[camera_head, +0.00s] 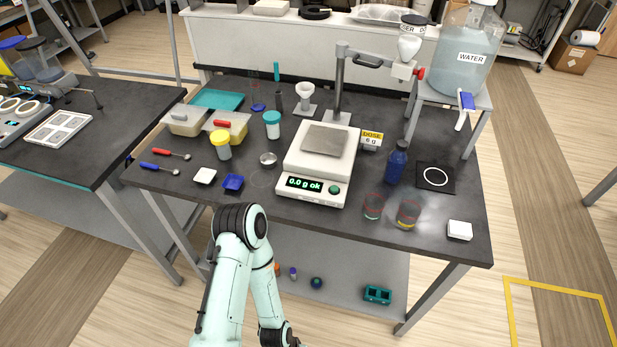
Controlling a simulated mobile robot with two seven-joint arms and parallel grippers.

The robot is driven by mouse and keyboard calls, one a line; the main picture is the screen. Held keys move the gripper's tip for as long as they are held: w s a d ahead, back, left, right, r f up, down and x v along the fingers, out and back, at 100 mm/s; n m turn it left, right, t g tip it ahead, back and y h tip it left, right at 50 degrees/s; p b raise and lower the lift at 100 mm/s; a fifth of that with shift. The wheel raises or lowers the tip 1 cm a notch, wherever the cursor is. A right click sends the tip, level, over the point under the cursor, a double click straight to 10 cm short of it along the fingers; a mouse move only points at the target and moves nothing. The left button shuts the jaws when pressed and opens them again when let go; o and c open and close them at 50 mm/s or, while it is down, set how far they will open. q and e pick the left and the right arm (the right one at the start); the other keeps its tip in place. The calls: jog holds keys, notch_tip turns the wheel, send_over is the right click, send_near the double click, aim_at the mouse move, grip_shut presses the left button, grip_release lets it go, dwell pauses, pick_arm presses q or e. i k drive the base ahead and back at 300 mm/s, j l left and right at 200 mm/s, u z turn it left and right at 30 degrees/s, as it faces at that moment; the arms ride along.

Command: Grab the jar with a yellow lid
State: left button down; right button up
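The jar with a yellow lid (221,145) stands upright on the dark table (330,225), left of the white scale. Its body is pale and its yellow lid is on top. A similar jar with a teal lid (272,124) stands behind it to the right. One of my mint-green arms rises from the bottom of the view, bent at a dark joint in front of the table edge. Neither gripper's fingers show in the view. Nothing touches the yellow-lidded jar.
The scale (320,165) reads "0.0 g ok". Behind are lidded bins (226,127). Right are a blue bottle (396,163), two glasses (374,206) and a water jug (467,50).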

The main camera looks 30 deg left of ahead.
aim_at(224, 153)
jog(key=u, duration=1.7)
jog(key=i+j, duration=0.15)
jog(key=j, duration=0.15)
jog(key=i+j+z, duration=0.1)
jog(key=j, duration=0.25)
jog(key=i, duration=0.05)
